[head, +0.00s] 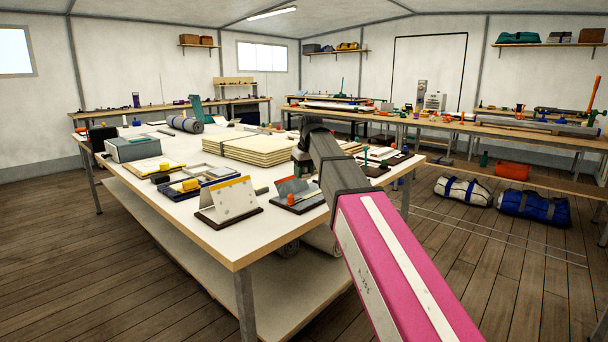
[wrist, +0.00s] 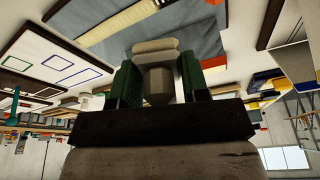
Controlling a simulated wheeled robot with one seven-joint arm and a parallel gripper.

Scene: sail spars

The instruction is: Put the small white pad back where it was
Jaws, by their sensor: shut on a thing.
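The small white pad (wrist: 155,46) shows in the wrist view between the green fingertips of my gripper (wrist: 157,72), which is shut on it. Behind the pad is a grey panel (wrist: 205,42) with a pale yellow strip along it; I cannot tell whether the pad touches this panel. In the head view my gripper (head: 301,168) is low over the white-topped table (head: 215,215), just behind a small grey sloped stand (head: 290,187) with an orange piece at its front. The pad cannot be made out in the head view.
A white card stand (head: 229,201) is left of the grey stand. A stack of pale boards (head: 250,147) lies behind. Blue-edged trays (head: 205,182) and a grey box (head: 132,147) lie to the left. Small dark-based stands (head: 372,167) are close on the right.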

